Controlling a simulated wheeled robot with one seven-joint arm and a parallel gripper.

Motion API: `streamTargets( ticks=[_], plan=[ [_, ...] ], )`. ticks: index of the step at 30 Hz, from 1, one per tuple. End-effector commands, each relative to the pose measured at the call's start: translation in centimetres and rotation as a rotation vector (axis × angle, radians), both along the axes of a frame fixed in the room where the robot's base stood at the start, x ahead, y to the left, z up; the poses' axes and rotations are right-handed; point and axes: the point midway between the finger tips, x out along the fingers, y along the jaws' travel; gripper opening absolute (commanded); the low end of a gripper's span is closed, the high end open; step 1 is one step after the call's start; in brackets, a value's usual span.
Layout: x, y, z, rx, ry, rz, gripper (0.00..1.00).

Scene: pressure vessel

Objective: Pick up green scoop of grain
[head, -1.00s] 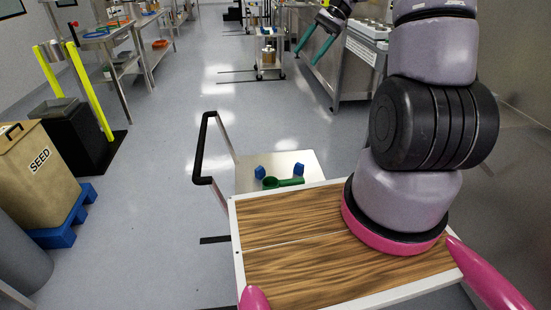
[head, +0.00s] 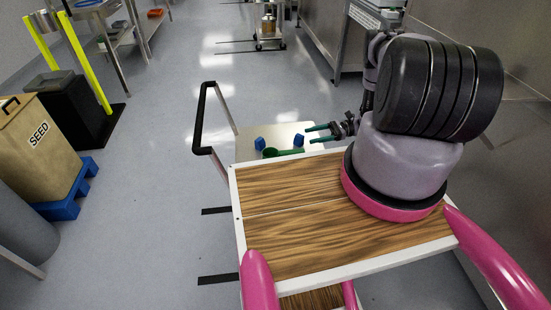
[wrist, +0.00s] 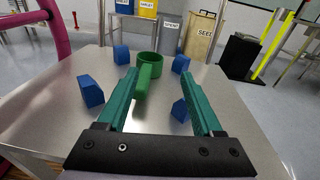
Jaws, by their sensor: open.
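The green scoop (wrist: 150,66) lies on a steel cart top (wrist: 60,118), with its round cup away from my gripper and its handle pointing toward it. It also shows in the head view (head: 272,153), partly hidden behind the edge of my wooden deck. My gripper (wrist: 164,75) is open, its two teal fingers reaching over the cart top on either side of the scoop's handle without visibly closing on it. In the head view my gripper (head: 318,133) points left toward the scoop from its right. I cannot see grain inside the cup.
Several blue blocks surround the scoop, one near left (wrist: 90,92), one near the right finger (wrist: 180,110), two by the cup. The cart's black handle (head: 202,120) rises at its left. A seed bin (head: 45,135) stands far left. The floor between is clear.

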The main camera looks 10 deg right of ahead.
Motion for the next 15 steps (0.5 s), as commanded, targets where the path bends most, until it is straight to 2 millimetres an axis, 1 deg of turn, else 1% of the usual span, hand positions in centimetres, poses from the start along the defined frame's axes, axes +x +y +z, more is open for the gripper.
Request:
streamTargets(
  ticks=[1,3,6,8,10,15],
  plan=[
    [-1.0,0.2,-1.8,0.024,0.018,-0.022,0.68],
    [-1.9,0.4,-3.2,0.048,0.035,-0.042,0.68],
    [-2.5,0.6,-4.3,0.067,0.045,-0.061,0.68],
    [-2.7,0.8,-4.6,0.072,0.049,-0.066,0.68],
    [-2.7,1.6,-4.7,0.075,0.05,-0.066,0.68],
    [-2.5,4.3,-4.6,0.074,0.051,-0.064,0.68]
  ],
)
